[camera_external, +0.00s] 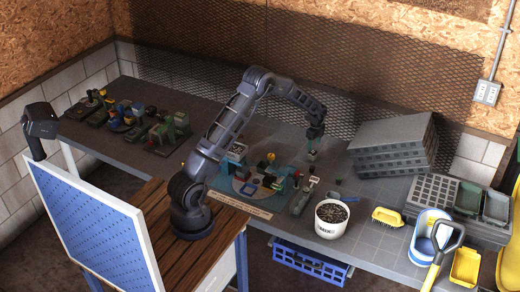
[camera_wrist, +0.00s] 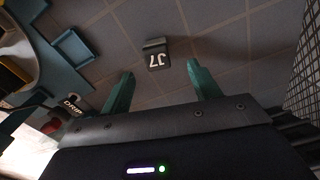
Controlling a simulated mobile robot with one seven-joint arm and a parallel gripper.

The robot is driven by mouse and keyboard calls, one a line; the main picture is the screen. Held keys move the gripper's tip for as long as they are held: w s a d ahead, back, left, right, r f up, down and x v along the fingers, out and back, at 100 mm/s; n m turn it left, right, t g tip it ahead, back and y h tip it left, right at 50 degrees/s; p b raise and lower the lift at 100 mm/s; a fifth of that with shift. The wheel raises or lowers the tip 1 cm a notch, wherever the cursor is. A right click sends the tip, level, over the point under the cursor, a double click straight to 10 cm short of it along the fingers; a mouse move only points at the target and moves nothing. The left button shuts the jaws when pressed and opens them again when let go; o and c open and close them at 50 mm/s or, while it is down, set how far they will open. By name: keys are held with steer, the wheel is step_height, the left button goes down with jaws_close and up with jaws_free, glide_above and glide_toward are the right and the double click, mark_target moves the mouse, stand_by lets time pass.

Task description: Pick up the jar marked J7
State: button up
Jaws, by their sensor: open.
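The jar marked J7 (camera_wrist: 156,55) is a small dark jar with a pale label, seen upside down in the wrist view. It stands on the grey tiled bench top, beyond my gripper's fingertips and roughly in line with the space between them. My gripper (camera_wrist: 160,78) has two green fingers spread apart with nothing between them.
A white bucket of dark material (camera_external: 332,217) stands in front. A blue round station (camera_external: 240,185) with a part marked DRIP (camera_wrist: 72,104) lies to the left. Stacked grey trays (camera_external: 392,145) stand to the right. Bench around the jar is mostly clear.

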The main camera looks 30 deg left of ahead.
mark_target(313, 152)
steer(key=f, duration=0.8)
steer(key=shift+s+a, duration=0.15)
steer(key=shift+s, duration=0.05)
steer(key=c, duration=1.1)
